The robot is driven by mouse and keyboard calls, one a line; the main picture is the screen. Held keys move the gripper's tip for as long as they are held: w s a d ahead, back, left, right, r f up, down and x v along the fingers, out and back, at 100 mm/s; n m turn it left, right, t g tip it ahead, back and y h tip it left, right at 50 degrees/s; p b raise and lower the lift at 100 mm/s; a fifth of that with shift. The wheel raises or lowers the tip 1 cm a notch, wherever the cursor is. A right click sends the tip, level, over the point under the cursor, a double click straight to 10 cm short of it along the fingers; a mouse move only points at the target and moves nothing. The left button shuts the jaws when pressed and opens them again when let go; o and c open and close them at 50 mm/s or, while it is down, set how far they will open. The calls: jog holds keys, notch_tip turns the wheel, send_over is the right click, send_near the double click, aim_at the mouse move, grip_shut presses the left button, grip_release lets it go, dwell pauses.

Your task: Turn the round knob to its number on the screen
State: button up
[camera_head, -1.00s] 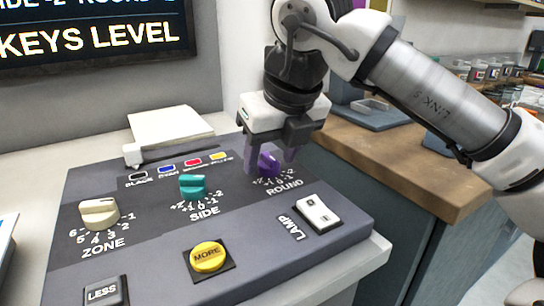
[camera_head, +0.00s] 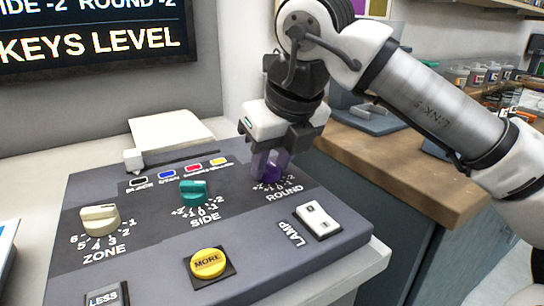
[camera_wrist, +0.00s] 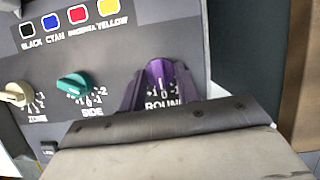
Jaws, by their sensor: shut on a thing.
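The round knob is the purple one (camera_head: 269,168) above the ROUND label, at the right of the panel's top row of knobs in the head view. My gripper (camera_head: 270,165) is shut on it from above, with a finger on each side.
On the grey panel (camera_head: 150,262) are a teal SIDE knob (camera_head: 193,192), a cream ZONE knob (camera_head: 100,218), a yellow MORE button (camera_head: 208,263), a LESS button (camera_head: 106,297) and a white LAMP switch (camera_head: 317,220). A wooden counter (camera_head: 400,165) stands to the right.

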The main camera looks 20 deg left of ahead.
jog(key=n+g+p, duration=0.1)
jog(key=n+p, duration=0.1)
jog(key=n+y+p, duration=0.1)
jog(key=n+p, duration=0.1)
jog(key=n, duration=0.1)
jog(key=shift+w+d+r+n+g, duration=0.1)
jog(key=shift+w+r+n+g, duration=0.1)
jog(key=shift+n+g, duration=0.15)
jog(key=n+g+p, duration=0.1)
jog(key=n, duration=0.1)
jog(key=n+g+p, duration=0.1)
jog(key=n, duration=0.2)
jog(key=shift+w+f, duration=0.15)
jog(key=shift+w, duration=0.05)
jog(key=shift+n+p, duration=0.3)
jog(key=shift+n, duration=0.05)
jog(key=o, duration=1)
jog(key=shift+c, duration=0.2)
jog(key=p+v, duration=0.1)
jog(key=v, duration=1.2)
jog(key=shift+w+r+p, duration=0.25)
jog(key=shift+r+p, duration=0.1)
jog(key=shift+s+d+f, duration=0.1)
